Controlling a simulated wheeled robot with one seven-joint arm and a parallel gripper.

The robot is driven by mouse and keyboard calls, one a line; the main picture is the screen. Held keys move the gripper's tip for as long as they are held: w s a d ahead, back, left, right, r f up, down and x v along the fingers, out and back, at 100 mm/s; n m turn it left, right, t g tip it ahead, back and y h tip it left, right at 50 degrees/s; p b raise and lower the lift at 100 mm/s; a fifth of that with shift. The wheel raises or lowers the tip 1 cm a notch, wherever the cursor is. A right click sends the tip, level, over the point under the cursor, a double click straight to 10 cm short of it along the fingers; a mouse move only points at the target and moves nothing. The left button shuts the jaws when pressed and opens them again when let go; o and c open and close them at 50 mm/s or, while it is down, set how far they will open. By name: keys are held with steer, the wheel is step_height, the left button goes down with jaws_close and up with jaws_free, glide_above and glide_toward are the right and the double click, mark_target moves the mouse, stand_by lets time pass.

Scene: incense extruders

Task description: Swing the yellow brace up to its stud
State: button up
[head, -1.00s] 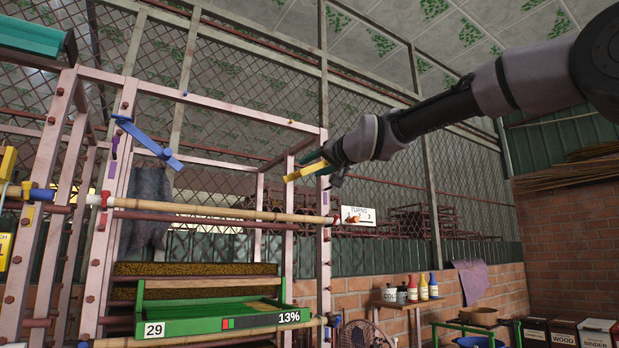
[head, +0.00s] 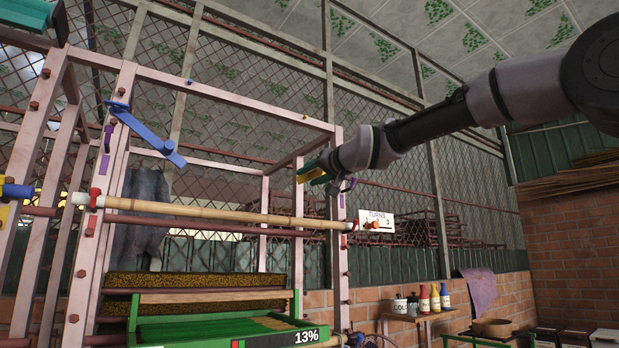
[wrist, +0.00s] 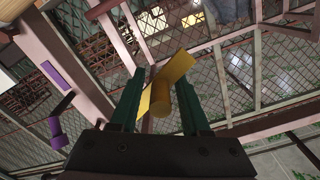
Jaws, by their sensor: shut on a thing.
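The yellow brace (wrist: 166,88) is a flat bar with a round yellow grip, set between the green fingers of my gripper (wrist: 159,75) in the wrist view. My gripper is shut on that grip. In the head view, my gripper (head: 314,172) is beside the upper part of the pink frame's right post, and only a short piece of the yellow brace (head: 300,178) shows. The rest is hidden or too foreshortened to follow. A small orange-yellow dot (head: 306,117) on the top rail may be the stud; I cannot tell for sure.
The pink frame (head: 230,105) carries a tilted blue brace (head: 146,133) at its left post. A bamboo pole (head: 240,217) crosses below, above a green tray (head: 225,333). A TURNS sign (head: 376,222) stands right of the post. A purple handle (wrist: 58,130) is left of my gripper.

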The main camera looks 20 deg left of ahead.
jaws_close()
steer(key=shift+s+r, duration=0.1)
steer(key=shift+r, duration=0.1)
stand_by(1.0)
